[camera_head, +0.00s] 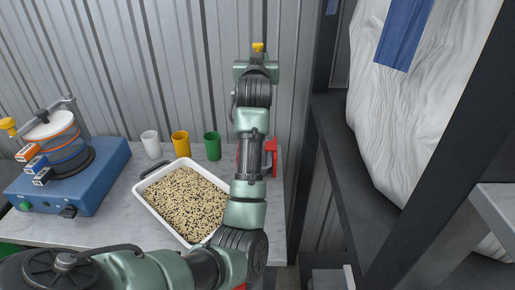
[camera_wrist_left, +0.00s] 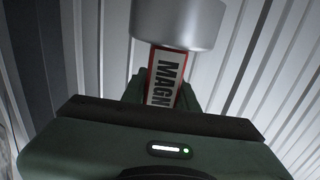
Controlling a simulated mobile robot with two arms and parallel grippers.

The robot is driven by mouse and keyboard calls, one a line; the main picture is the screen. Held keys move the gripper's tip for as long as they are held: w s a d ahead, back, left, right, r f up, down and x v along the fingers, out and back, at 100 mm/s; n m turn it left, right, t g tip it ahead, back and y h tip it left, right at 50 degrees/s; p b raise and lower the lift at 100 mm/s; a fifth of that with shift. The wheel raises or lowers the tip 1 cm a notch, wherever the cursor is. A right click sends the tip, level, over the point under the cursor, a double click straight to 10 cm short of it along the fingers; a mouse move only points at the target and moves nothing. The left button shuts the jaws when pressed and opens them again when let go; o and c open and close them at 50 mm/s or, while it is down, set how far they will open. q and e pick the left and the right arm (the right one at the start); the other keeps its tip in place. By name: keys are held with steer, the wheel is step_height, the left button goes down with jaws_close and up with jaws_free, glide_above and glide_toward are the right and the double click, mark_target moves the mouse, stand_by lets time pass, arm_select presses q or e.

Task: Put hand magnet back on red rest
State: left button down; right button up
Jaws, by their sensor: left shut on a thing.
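My left gripper (camera_head: 257,68) is raised high in front of the corrugated wall, at the end of my arm. It is shut on the hand magnet, a grey metal cylinder (camera_wrist_left: 180,24) with a red-and-white label (camera_wrist_left: 165,78) reading "MAGN" in the left wrist view. In the head view a yellow knob (camera_head: 257,46) shows just above the gripper; the rest of the magnet is hidden there. The red rest (camera_head: 270,158) stands on the table's right part, well below the gripper and partly hidden behind my arm. My right gripper is not in view.
A white tray of grain (camera_head: 150,197) lies on the marble table (camera_head: 110,217). White (camera_head: 151,144), yellow (camera_head: 180,144) and green (camera_head: 212,146) cups stand behind it. A blue machine (camera_head: 90,190) is at left. A dark rack (camera_head: 345,165) with a white sack (camera_head: 400,110) is at right.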

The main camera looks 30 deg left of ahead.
arm_select(q)
steer(key=shift+r, duration=0.25)
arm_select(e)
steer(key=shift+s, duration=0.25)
